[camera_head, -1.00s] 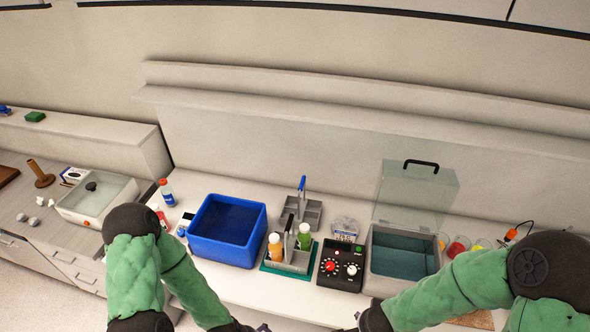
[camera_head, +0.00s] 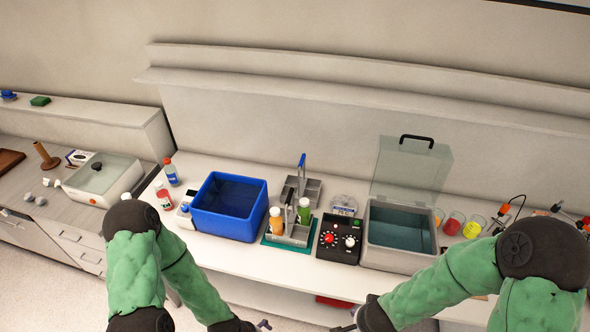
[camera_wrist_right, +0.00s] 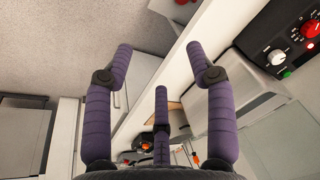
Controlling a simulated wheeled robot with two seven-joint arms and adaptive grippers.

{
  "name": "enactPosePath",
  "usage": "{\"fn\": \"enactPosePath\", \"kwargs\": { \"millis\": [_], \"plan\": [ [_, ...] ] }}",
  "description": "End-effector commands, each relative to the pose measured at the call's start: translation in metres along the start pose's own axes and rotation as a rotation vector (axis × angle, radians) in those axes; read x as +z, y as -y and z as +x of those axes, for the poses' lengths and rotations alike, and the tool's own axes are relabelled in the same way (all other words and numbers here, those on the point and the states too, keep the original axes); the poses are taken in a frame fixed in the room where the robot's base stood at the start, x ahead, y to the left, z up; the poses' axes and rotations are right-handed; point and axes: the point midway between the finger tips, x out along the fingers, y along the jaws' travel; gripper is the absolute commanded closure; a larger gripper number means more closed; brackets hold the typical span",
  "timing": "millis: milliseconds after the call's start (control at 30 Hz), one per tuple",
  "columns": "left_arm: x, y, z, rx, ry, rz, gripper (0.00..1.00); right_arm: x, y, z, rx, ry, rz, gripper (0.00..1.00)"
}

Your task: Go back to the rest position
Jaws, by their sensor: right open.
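My right gripper (camera_wrist_right: 158,62) shows in the right wrist view with its purple fingers spread wide and nothing between them. It is over the bench's front edge, with pale floor to the left. In the head view only a small part of the right gripper (camera_head: 345,328) shows at the bottom edge, in front of the bench. My left gripper (camera_head: 263,325) is also at the bottom edge of the head view, in front of the bench; only a tip shows, so its jaws are unclear. No held object is visible at either one.
The white bench (camera_head: 285,272) carries a blue bin (camera_head: 228,228), a caddy with an orange bottle (camera_head: 276,222) and a green bottle (camera_head: 304,210), a black control box (camera_head: 338,248), and a water bath (camera_head: 398,258) with its clear lid raised. Several cups stand right. Bare bench lies along the front.

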Motion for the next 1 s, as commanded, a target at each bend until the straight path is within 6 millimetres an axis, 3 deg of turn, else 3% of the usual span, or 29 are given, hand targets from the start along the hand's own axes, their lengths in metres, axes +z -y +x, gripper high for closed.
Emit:
{"fn": "enactPosePath", "kwargs": {
  "millis": [267, 667, 1000],
  "plan": [
    [-0.001, 0.015, 0.043, 0.000, 0.002, 0.000, 0.00, 0.018, 0.001, 0.061, -0.025, 0.045, -0.078, 0.44],
    [-0.004, 0.047, 0.132, 0.000, 0.002, 0.000, 0.00, 0.072, 0.004, 0.191, -0.104, 0.171, -0.261, 0.44],
    [-0.006, 0.073, 0.205, 0.000, 0.002, 0.000, 0.00, 0.132, 0.000, 0.296, -0.185, 0.300, -0.403, 0.44]
  ]
}}
